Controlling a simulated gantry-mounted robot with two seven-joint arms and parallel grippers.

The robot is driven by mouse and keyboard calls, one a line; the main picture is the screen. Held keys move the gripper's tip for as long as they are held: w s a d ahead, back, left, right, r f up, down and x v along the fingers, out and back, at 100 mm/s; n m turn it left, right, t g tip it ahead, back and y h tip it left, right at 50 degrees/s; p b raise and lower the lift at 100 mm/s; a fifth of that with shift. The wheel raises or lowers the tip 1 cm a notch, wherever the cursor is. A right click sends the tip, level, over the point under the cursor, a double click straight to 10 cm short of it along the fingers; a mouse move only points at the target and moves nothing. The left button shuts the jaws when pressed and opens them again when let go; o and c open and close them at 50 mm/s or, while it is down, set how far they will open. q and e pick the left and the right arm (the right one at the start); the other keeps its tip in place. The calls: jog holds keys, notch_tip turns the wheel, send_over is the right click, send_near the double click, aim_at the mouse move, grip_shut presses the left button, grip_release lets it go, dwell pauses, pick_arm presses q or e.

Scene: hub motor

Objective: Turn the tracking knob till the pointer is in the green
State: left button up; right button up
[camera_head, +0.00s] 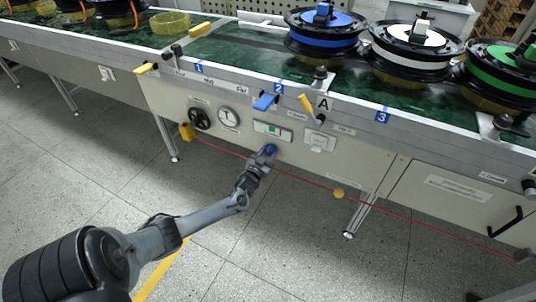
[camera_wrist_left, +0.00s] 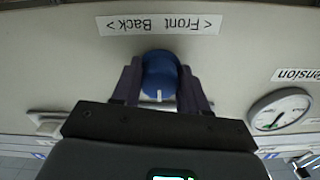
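The blue tracking knob (camera_head: 270,150) is on the conveyor's beige side panel, below a small display with a green patch (camera_head: 272,131). My left gripper (camera_head: 265,153) reaches up to it from below. In the left wrist view the knob (camera_wrist_left: 160,75) sits between the two dark fingers of my left gripper (camera_wrist_left: 161,85), which appear to touch it on both sides. A white line on the knob points down in that view, where a "Front Back" label (camera_wrist_left: 158,25) appears upside down. The pointer on the display is too small to read. My right gripper is not in view.
A tension gauge (camera_wrist_left: 280,112) is near the knob; it also shows in the head view (camera_head: 228,117), beside a black handwheel (camera_head: 199,118). A red cord (camera_head: 300,178) runs below the panel. Wheels with blue (camera_head: 325,20), white and green hubs stand on the belt above.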

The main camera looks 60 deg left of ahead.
pick_arm(q)
jog(key=c, duration=0.5)
jog(key=shift+m+p, duration=0.3)
jog(key=shift+m, duration=0.1)
jog(key=shift+r+m+p, duration=0.15)
jog(key=shift+m+p, duration=0.4)
jog(key=shift+m, duration=0.45)
jog(key=m+p, duration=0.1)
jog(key=m, duration=0.1)
jog(key=shift+m, duration=0.4)
jog(key=m+p, duration=0.1)
jog(key=m, duration=0.2)
jog(key=shift+a+m, duration=0.1)
jog(key=shift+m, duration=0.2)
jog(key=shift+m+p, duration=0.3)
jog(key=shift+m, duration=1.5)
